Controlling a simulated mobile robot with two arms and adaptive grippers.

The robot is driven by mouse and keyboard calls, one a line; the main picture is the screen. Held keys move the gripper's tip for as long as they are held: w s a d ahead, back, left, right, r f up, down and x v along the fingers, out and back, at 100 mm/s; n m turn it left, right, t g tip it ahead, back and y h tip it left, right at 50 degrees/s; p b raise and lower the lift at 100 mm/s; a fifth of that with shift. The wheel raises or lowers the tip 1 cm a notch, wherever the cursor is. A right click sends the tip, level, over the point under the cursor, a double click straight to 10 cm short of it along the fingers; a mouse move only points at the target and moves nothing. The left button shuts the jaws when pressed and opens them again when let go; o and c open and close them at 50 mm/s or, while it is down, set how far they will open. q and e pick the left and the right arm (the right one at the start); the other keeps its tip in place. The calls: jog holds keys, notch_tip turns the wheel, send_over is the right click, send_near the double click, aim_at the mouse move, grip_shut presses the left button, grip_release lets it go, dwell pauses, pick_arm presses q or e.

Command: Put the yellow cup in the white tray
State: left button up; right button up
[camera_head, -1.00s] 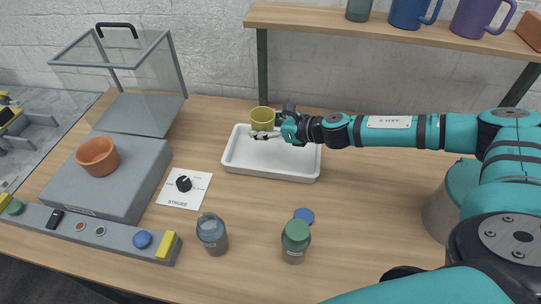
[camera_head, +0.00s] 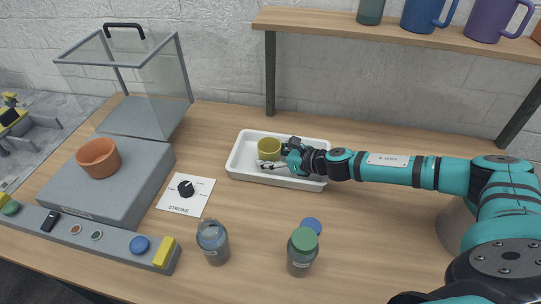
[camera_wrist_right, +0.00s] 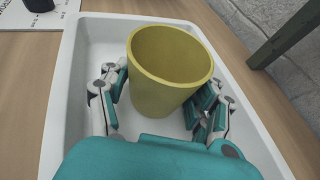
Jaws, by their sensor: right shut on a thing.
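The yellow cup (camera_head: 270,146) is upright within the outline of the white tray (camera_head: 243,174). My right gripper (camera_head: 272,157) is at the cup, its fingers on either side of it. In the right wrist view the yellow cup (camera_wrist_right: 166,82) stands between the two fingers of my right gripper (camera_wrist_right: 160,100), which is shut on it. The white tray (camera_wrist_right: 58,100) surrounds cup and fingers there. The cup's base is partly hidden, so I cannot tell whether it touches the tray floor. My left gripper is not in view.
A grey machine with an orange bowl (camera_head: 98,157) is at left. A shelf with mugs (camera_head: 420,14) is above, its post (camera_head: 270,75) behind the tray.

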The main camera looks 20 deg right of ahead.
aim_at(279, 158)
jog(key=o, duration=1.3)
jog(key=shift+f, duration=0.15)
jog(key=shift+c, duration=0.2)
jog(key=shift+r, duration=0.2)
jog(key=shift+s+d, duration=0.2)
jog(key=b+v, duration=0.1)
jog(key=v, duration=0.4)
jog(key=shift+s+d+f, duration=0.1)
jog(key=shift+s+f, duration=0.05)
jog(key=shift+f, duration=0.05)
jog(key=b+v, duration=0.5)
jog(key=shift+s+d, duration=0.1)
jog(key=shift+s, duration=0.05)
jog(key=shift+s+r+b, duration=0.25)
jog(key=shift+r+b, duration=0.1)
jog(key=shift+r, duration=0.25)
